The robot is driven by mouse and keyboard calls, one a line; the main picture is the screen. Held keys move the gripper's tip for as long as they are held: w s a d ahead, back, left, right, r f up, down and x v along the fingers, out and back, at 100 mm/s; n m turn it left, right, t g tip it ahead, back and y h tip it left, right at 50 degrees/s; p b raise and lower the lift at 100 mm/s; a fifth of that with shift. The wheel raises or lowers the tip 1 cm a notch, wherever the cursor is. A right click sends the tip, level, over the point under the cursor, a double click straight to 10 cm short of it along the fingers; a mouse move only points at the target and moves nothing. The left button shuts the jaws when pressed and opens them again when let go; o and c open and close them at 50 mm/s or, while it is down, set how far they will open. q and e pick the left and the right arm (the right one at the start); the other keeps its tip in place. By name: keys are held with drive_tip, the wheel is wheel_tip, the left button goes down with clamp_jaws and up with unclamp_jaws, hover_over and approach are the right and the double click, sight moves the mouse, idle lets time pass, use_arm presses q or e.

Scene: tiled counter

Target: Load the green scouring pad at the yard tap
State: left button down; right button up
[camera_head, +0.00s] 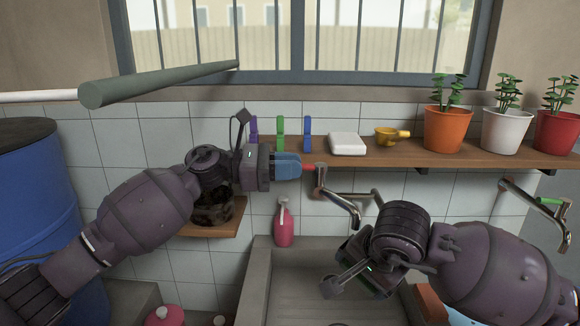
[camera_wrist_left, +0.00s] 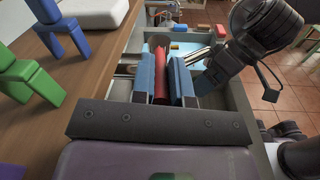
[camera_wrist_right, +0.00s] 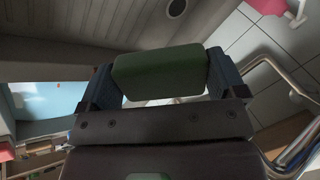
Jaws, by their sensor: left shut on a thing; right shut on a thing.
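The tap (camera_head: 338,200) has a curved metal spout over the sink (camera_head: 262,285) and a red lever (camera_head: 308,168). My left gripper (camera_head: 297,167) is shut on the red lever; in the left wrist view its blue fingers press both sides of the lever (camera_wrist_left: 161,75). No water shows at the spout. My right gripper (camera_wrist_right: 165,78) is shut on the green scouring pad (camera_wrist_right: 160,72), a dark green block held across its fingers. In the head view my right wrist hangs over the sink, and the pad is hidden behind it.
A pink bottle (camera_head: 284,226) stands behind the sink. Another tap (camera_head: 530,198) with a green lever is at the right.

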use_arm(q)
drive_tip(key=c, duration=1.1)
unclamp_jaws()
drive_tip(key=a, duration=1.2)
drive_tip(key=shift+s, duration=0.4)
drive_tip(key=shift+c, duration=0.5)
